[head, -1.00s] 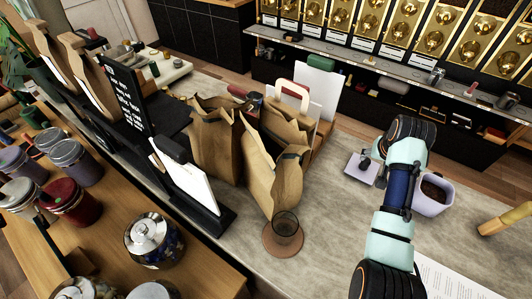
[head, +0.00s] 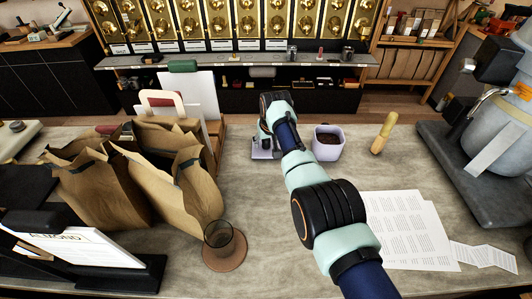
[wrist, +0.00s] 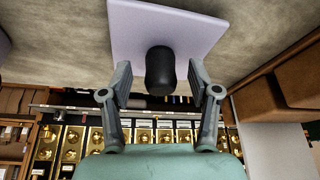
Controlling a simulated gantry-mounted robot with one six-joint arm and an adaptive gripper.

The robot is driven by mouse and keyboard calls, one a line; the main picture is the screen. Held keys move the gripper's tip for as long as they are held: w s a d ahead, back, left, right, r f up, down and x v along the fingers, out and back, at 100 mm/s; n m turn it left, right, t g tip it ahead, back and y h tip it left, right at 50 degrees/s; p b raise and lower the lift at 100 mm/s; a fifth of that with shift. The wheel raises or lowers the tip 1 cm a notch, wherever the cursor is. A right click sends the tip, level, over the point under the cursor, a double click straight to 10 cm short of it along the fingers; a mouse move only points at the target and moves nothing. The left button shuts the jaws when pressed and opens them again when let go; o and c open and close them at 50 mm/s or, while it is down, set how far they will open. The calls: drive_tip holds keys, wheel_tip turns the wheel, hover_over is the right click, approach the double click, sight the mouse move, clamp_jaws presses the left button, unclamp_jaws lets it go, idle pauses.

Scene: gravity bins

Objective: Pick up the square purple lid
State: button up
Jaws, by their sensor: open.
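The square purple lid (head: 258,154) lies flat on the grey counter, partly hidden behind my wrist in the head view. In the wrist view the lid (wrist: 168,28) is pale lilac with a black knob (wrist: 160,70). My gripper (wrist: 160,84) is open, one finger on each side of the knob, with gaps showing between fingers and knob. A square lilac container (head: 328,146) with dark contents stands just right of the lid.
Brown paper bags (head: 165,180) and a dark glass on a round coaster (head: 226,255) stand to the left. Printed sheets (head: 405,225) lie front right, near a large grey machine (head: 495,130). The counter around the lid is mostly clear.

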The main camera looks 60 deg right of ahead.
drive_tip(key=shift+w+f, duration=0.1)
drive_tip(key=shift+f, duration=0.1)
clamp_jaws()
idle(0.4)
wheel_tip(320, 180, up, 20)
drive_tip(key=p, duration=0.5)
drive_tip(key=shift+p, duration=0.35)
